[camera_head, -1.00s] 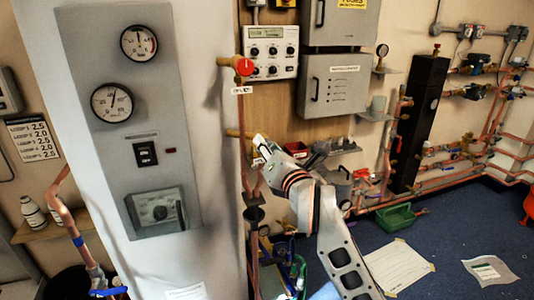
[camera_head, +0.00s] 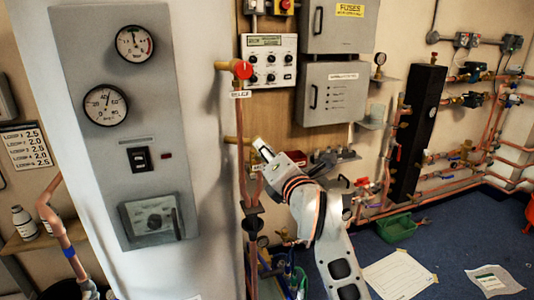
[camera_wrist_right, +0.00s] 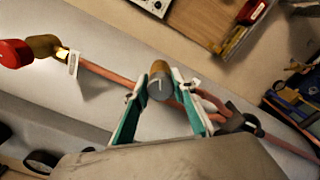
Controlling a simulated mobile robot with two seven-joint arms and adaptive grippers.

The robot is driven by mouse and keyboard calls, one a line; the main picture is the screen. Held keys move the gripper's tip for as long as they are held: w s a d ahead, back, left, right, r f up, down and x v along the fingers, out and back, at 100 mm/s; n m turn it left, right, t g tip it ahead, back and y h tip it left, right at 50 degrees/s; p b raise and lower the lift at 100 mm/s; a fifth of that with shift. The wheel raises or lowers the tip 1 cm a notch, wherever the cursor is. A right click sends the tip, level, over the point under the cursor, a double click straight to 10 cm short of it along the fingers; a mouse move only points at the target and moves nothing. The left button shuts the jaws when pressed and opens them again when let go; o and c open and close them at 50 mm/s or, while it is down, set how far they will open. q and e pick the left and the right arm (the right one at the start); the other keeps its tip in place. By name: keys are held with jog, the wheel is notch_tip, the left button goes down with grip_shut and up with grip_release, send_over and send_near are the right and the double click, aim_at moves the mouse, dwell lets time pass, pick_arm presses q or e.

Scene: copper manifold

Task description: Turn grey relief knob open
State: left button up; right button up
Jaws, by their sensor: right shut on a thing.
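The grey knob (camera_wrist_right: 159,88) with a pale line across its face sits on a brass fitting on the copper pipe in the right wrist view. My right gripper (camera_wrist_right: 158,82) has its two green-lined fingers on either side of the knob, closed on it. In the head view, my right gripper (camera_head: 259,144) is at the brass stub (camera_head: 232,139) low on the pipe, and it hides the knob. My left gripper is not in view.
A red knob (camera_head: 243,69) on a brass valve sits higher on the same pipe, with a white tag (camera_head: 241,94) below it. A grey gauge panel (camera_head: 125,190) stands to the left. A control box (camera_head: 269,60) and grey cabinets (camera_head: 334,93) are behind.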

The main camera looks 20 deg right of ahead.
jog(key=o, duration=1.1)
jog(key=s, duration=0.7)
jog(key=shift+s+d, duration=0.15)
jog(key=shift+s, duration=0.1)
